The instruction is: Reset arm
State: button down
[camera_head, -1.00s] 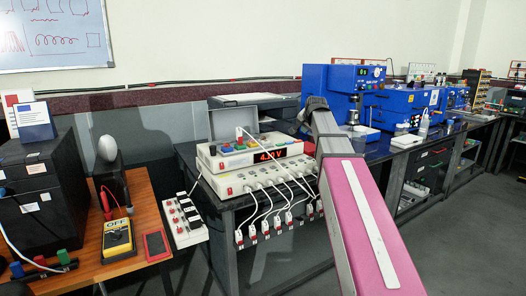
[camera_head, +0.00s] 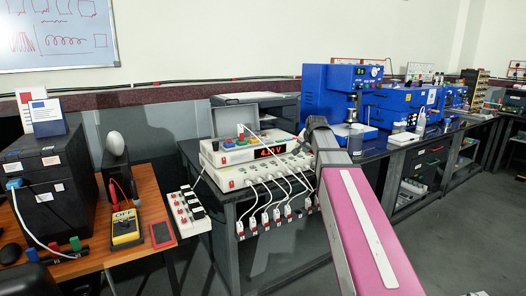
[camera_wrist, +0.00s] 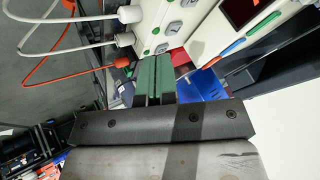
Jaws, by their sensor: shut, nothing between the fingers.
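My gripper (camera_wrist: 155,72) shows in the wrist view as two green fingers side by side beyond a dark bracket. The fingers are shut with nothing between them. They point toward the white instrument with cables at the top of that view, and I cannot tell the distance. In the head view my pink and grey arm rises from the bottom right toward the bench; my gripper cannot be made out there.
The white instrument (camera_head: 245,152) with a red display and several plugged cables stands on the dark bench (camera_head: 360,158). A blue machine (camera_head: 332,95) is close behind my arm. Right floor is open.

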jog(key=s+f+n+g, duration=0.3)
jog(key=s+f+g, duration=0.1)
jog(key=s+f, duration=1)
jog(key=s+f+n+g, duration=0.3)
jog(key=s+f, duration=1.2)
jog(key=f, duration=0.6)
jog(key=shift+s+a+n+g+h, duration=0.15)
jog(key=shift+a+n+g+h, duration=0.05)
jog(key=shift+n+g+h, duration=0.2)
